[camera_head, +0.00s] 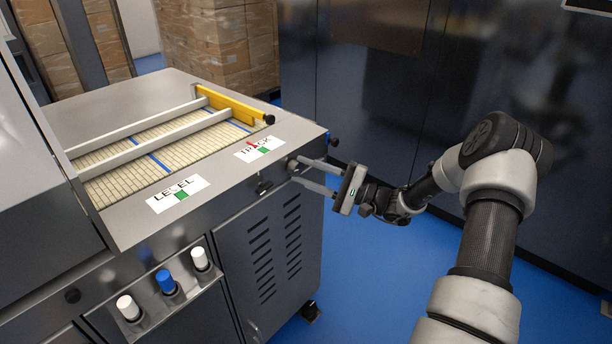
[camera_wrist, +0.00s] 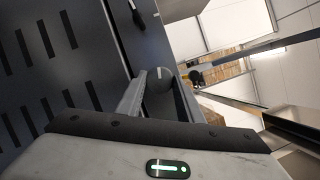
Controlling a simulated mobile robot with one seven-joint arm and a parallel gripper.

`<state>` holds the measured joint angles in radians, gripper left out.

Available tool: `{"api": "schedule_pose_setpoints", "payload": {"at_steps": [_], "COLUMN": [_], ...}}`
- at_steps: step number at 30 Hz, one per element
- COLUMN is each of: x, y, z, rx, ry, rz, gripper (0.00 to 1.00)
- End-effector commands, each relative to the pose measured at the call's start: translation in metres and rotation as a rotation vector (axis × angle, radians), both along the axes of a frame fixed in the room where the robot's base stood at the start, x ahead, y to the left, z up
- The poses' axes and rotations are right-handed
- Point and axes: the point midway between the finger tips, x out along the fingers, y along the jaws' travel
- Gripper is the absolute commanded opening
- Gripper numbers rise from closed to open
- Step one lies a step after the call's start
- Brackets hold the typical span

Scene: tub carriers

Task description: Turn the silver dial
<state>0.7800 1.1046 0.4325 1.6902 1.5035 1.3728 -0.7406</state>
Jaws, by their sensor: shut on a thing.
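The silver dial (camera_head: 293,166) sits on the front face of the grey machine, below the TRACK label (camera_head: 260,149). My gripper (camera_head: 299,171) reaches it from the right, with one finger above the other, and is shut on it. In the wrist view, the round dial (camera_wrist: 160,74) shows between the two fingers of my gripper (camera_wrist: 158,84), with a pale mark on its face. The fingers hide part of the dial's sides.
White and blue posts (camera_head: 166,281) stand in a recess lower left. A yellow bar (camera_head: 236,105) crosses the conveyor. Blue floor (camera_head: 385,280) is open below my arm.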

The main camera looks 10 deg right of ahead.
Motion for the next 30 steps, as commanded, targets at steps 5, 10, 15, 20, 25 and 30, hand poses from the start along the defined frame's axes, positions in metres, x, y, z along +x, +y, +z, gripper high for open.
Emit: {"api": "schedule_pose_setpoints", "payload": {"at_steps": [5,10,15,20,25,30], "x": [0.0001,0.0002,0.0003,0.0003,0.0003,0.0003], "y": [-0.0013,-0.0016,-0.0016,-0.0015,-0.0015,-0.0015], "z": [-0.0004,0.0005,0.0009,0.001,0.001,0.001], "rx": [-0.087,-0.137,-0.165,-0.173,-0.172,-0.172], "ry": [-0.061,-0.098,-0.118,-0.122,-0.122,-0.122], "rz": [-0.001,-0.002,-0.001,-0.002,-0.002,-0.002], "gripper": [0.11,0.11,0.11,0.11,0.11,0.4]}}
